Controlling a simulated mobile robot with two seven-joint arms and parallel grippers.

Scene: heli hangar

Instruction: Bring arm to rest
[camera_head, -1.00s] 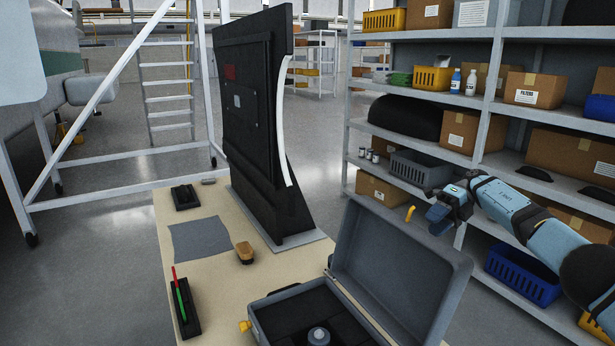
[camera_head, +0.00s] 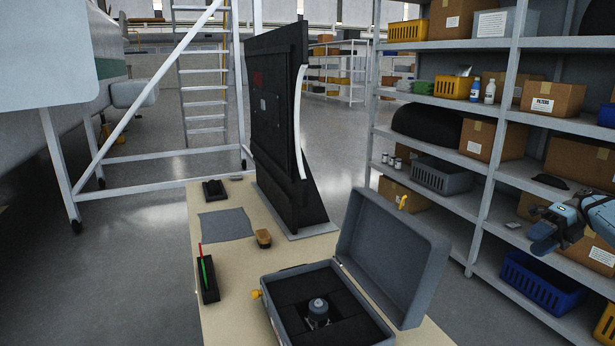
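My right gripper (camera_head: 543,238) is at the right edge of the view, held up in the air in front of the shelving, to the right of the open case and apart from it. Its fingers are small and dark here, and I cannot tell whether they are open or shut. Part of my blue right arm (camera_head: 599,217) shows behind it, running out of the picture. My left gripper is not in view.
An open grey case (camera_head: 394,258) stands on the table (camera_head: 233,310), with a dark round device (camera_head: 318,309) inside. A tall black panel (camera_head: 275,130) stands behind it. Shelving (camera_head: 478,228) is at right.

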